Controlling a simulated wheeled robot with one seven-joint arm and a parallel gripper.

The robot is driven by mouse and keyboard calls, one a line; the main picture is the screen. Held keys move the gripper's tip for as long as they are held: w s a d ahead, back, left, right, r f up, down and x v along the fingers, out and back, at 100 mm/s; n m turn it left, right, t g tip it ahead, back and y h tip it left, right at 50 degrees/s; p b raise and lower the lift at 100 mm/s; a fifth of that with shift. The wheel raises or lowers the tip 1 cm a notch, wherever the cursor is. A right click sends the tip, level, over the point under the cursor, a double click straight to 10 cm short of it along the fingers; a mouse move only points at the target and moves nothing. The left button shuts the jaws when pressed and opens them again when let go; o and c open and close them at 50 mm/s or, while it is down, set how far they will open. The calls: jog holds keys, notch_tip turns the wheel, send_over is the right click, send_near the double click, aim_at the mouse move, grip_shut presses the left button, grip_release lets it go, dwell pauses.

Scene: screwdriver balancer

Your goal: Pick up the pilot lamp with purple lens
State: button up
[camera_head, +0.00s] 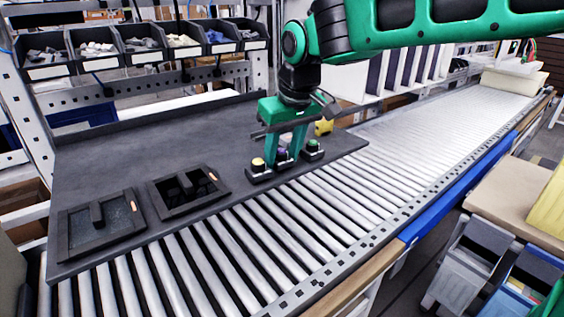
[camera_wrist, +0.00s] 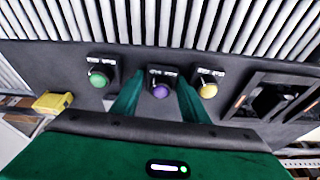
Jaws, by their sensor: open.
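The pilot lamp with purple lens (camera_wrist: 160,91) stands on the dark board in the wrist view, between a green-lens lamp (camera_wrist: 98,79) and a yellow-lens lamp (camera_wrist: 208,90). In the head view the purple lens (camera_head: 282,154) shows partly behind my fingers. My gripper (camera_head: 290,152) is open and points down over the purple lamp. In the wrist view its two green fingers (camera_wrist: 158,98) stand on either side of the purple lamp, with a gap to it on each side. I cannot tell whether the fingertips reach down to the lamp's base.
The green (camera_head: 312,145) and yellow (camera_head: 258,164) lamps stand close beside my fingers. A yellow object (camera_head: 324,127) lies behind them. Two dark frames (camera_head: 188,190) (camera_head: 98,226) lie to the left on the board (camera_head: 110,165). A roller conveyor (camera_head: 330,205) runs along the front.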

jog(key=shift+c, duration=0.6)
jog(key=c, duration=0.7)
jog(key=shift+r, duration=0.1)
